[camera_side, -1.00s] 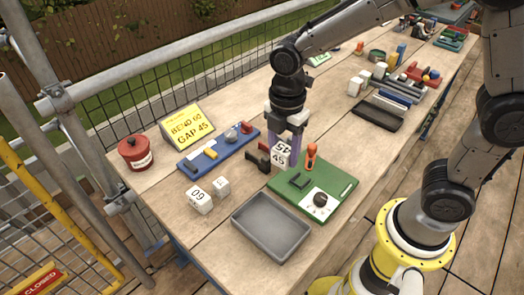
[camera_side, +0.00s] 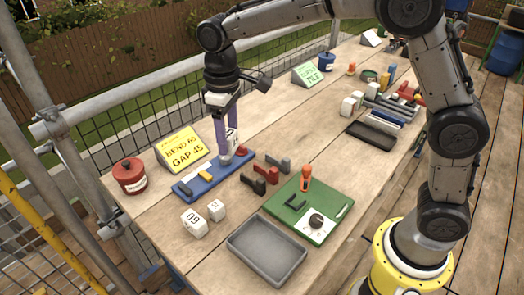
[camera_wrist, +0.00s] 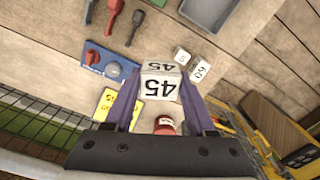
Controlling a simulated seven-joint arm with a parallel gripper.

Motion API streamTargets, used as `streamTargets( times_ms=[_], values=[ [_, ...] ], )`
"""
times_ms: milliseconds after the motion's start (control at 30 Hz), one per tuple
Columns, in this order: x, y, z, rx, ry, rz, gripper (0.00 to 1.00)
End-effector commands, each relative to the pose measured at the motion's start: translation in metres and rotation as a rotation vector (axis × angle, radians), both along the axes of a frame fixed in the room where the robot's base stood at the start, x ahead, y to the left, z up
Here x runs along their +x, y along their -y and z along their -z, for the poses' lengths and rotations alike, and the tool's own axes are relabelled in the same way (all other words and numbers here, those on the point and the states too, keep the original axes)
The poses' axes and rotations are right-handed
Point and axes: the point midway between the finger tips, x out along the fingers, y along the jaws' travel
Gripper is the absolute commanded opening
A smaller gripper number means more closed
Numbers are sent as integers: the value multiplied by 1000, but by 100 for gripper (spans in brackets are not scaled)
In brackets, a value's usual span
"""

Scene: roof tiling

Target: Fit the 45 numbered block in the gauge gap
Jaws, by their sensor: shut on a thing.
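The white block marked 45 (camera_wrist: 160,88) is between the purple fingers of my gripper (camera_side: 228,143), which is shut on it. In the side view the block (camera_side: 232,136) is partly hidden by a finger. My gripper is over the far right part of a blue board (camera_side: 203,182), by its grey knob (camera_side: 225,160) and red knob (camera_side: 241,151). I cannot tell whether the block touches anything below. A yellow sign (camera_side: 182,149) reads BEND 60, GAP 45. I cannot clearly identify the gauge gap.
A 60 block (camera_side: 194,223) and a smaller white block (camera_side: 217,214) stand front left. A red pot (camera_side: 129,176), grey tray (camera_side: 267,250), green board (camera_side: 318,218) with an orange-handled tool, and red (camera_side: 259,182) and dark (camera_side: 278,163) pieces lie around.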

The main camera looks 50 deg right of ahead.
Motion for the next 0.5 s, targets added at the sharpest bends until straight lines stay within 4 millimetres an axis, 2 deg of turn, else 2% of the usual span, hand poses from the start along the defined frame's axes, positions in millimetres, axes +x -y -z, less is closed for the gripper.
streamTargets(
  times_ms=[33, 200, 333, 500],
  values=[
    [16, -5, 2, 0, -1, 69, 0],
    [59, -19, 10, -1, -2, 284, 0],
    [87, -29, 24, -1, -2, 384, 0],
    [112, -37, 49, -1, -3, 404, 0]
  ],
)
